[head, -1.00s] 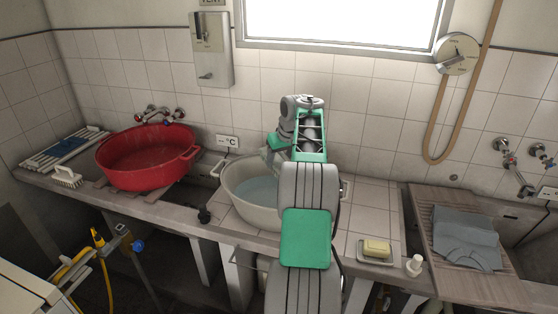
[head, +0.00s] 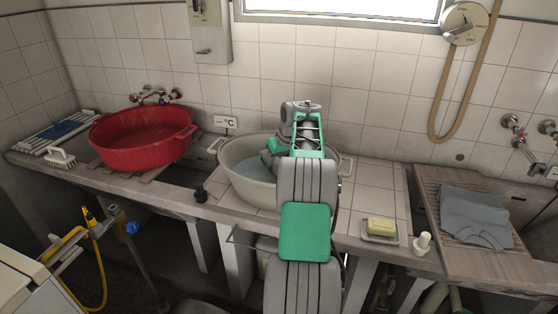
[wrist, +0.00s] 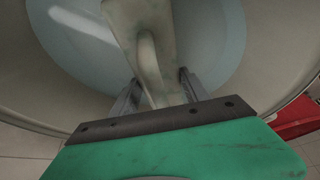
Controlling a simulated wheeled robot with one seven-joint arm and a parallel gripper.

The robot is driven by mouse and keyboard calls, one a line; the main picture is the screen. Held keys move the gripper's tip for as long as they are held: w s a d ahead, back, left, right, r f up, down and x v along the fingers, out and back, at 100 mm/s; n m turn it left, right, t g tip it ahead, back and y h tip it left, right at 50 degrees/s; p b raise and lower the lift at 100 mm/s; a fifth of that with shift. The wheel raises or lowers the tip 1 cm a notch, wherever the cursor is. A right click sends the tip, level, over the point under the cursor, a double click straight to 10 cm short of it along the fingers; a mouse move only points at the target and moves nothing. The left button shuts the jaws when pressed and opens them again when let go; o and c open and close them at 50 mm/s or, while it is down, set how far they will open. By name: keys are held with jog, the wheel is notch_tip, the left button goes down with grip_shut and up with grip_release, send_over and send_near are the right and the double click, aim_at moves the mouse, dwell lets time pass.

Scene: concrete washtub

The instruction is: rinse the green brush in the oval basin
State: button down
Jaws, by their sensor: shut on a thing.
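The oval basin (head: 243,188) is cream-coloured, stands on the tiled counter and holds bluish water (head: 252,174). Its pale inner wall (wrist: 270,62) and the water (wrist: 213,35) also show in the wrist view. My gripper (wrist: 158,90) is shut on the brush (wrist: 143,25), whose visible part is pale with a faint green tint. The brush is over or in the water; I cannot tell how deep. Its bristles cannot be made out. In the head view, my arm hides the basin's right part and most of my gripper (head: 272,152).
A red tub (head: 140,151) stands to the left, with a white scrubbing brush (head: 61,157) farther left. Soap on a dish (head: 381,228) and a small white bottle (head: 422,243) are front right. A grey cloth (head: 474,217) lies on the washboard (head: 440,190). The tiled wall is close behind.

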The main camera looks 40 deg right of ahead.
jog(key=shift+f+b, duration=1.25)
jog(key=shift+f, duration=1.4)
